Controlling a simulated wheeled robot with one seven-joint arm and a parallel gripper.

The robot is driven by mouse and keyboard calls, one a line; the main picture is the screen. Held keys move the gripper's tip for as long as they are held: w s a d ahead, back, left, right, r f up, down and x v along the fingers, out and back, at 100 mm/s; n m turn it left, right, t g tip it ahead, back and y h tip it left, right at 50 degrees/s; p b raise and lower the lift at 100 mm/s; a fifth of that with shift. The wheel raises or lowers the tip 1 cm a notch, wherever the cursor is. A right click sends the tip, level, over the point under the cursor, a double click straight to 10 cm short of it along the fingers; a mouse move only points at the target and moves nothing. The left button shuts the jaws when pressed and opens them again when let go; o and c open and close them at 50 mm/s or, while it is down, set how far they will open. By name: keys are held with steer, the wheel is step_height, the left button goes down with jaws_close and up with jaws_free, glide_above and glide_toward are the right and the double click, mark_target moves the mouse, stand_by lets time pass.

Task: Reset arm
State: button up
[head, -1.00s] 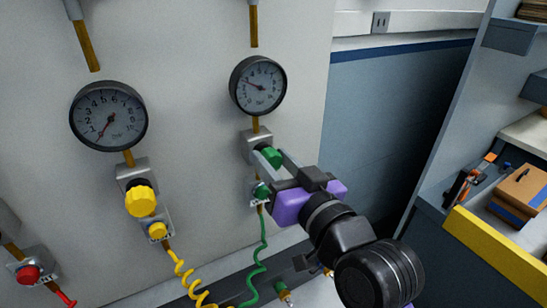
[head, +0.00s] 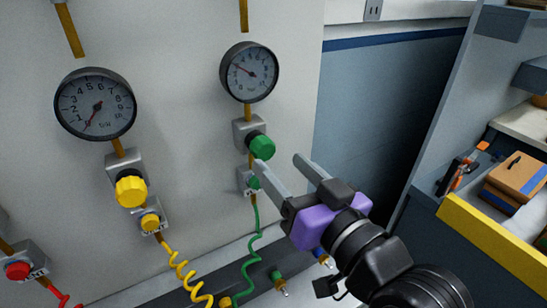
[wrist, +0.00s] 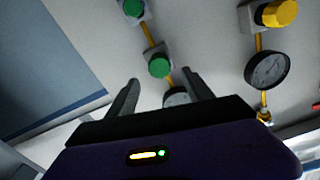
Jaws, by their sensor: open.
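My gripper (head: 281,168) is open and empty, with its two grey fingers apart. It is in front of the wall panel, just below and to the right of the green knob (head: 261,147). In the head view the left fingertip comes close to the green knob's lower edge; I cannot tell whether they touch. In the wrist view the fingers (wrist: 160,92) show with a gap between them, and the green knob (wrist: 159,66) is beyond them. The gauge (head: 249,72) above the green knob is in plain view; the wrist view shows it partly hidden behind a finger.
A yellow knob (head: 131,190) and a larger gauge (head: 95,104) are on the panel to the left. A red knob (head: 18,270) is at the far left. Coiled green (head: 250,262) and yellow hoses hang below. A yellow-edged bench (head: 490,240) stands at the right.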

steer(key=shift+v, duration=0.8)
step_height(320, 180, up, 4)
steer(key=d+t, duration=0.2)
steer(key=s+d+f+m+t+h, duration=0.3)
steer(key=s+d+f+h, duration=0.2)
steer(key=s+d+f, duration=0.45)
steer(key=s+d+f+g+h, duration=0.2)
steer(key=s+d+f, duration=0.2)
steer(key=s+f, duration=0.4)
steer(key=s+d+f+m+g+h, duration=0.1)
steer(key=s+d+f+g+h, duration=0.2)
steer(key=s+f, duration=0.6)
steer(key=s+d, duration=0.1)
steer(key=s, duration=0.5)
steer(key=shift+s+d, duration=0.2)
steer(key=shift+s, duration=0.15)
